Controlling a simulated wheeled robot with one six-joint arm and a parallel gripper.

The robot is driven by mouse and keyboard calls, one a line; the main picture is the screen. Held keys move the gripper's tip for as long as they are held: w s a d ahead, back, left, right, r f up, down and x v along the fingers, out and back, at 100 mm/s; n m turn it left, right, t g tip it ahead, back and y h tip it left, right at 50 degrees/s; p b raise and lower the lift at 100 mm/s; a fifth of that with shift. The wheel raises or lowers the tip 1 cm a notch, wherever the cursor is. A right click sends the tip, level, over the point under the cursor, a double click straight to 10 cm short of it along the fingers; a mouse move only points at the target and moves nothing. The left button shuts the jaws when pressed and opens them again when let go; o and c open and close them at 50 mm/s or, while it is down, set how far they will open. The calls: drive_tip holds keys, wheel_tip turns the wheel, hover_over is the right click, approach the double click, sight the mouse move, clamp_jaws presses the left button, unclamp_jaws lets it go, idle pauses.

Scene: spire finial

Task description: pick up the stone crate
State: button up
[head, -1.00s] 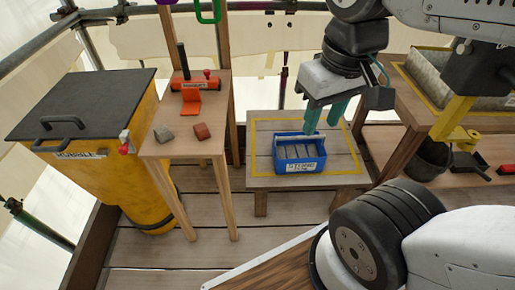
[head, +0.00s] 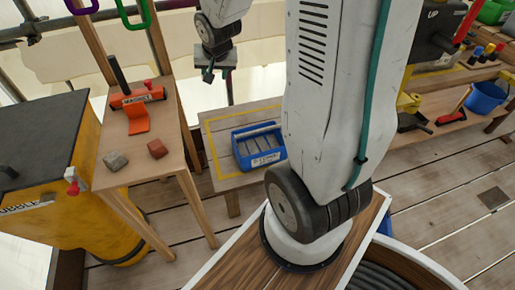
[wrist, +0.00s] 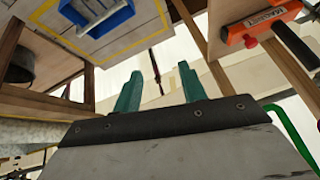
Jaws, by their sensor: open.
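The stone crate (head: 266,159) is a blue open box with a white label and grey blocks inside. It stands on a low wooden table (head: 224,176) with a yellow taped outline. My arm covers the table's right part in the head view. Part of the crate (wrist: 108,23) shows at the top left of the wrist view. My gripper (wrist: 160,88) is open, with two teal fingers apart and nothing between them. In the head view it appears above and behind the crate, clear of it, and its fingers are hard to make out.
A narrow wooden stand (head: 158,185) at left holds an orange magnet tool (head: 138,98) and two small stones. Left of it is a yellow rubble bin (head: 100,215) with a dark lid. At right are a blue bucket (head: 485,98) and a workbench.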

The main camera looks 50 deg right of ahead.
drive_tip(key=w+d+f+m+t, duration=0.1)
drive_tip(key=w+d+f+m, duration=0.15)
drive_tip(key=d+f, duration=0.45)
drive_tip(key=m+t+h, duration=0.1)
drive_tip(key=m+t, duration=0.3)
drive_tip(key=m, duration=0.3)
hover_over(259, 130)
drive_tip(key=a, duration=0.3)
wheel_tip(259, 130, down, 22)
drive_tip(key=s+f+m+t+h, duration=0.25)
drive_tip(key=s+f+m, duration=0.3)
drive_tip(key=f, duration=0.35)
drive_tip(key=shift+y, duration=0.45)
drive_tip(key=x, duration=0.3)
drive_tip(key=d+x, duration=0.1)
drive_tip(key=x, duration=0.3)
drive_tip(key=shift+s+a+f, duration=0.1)
drive_tip(key=shift+s, duration=0.15)
clamp_jaws()
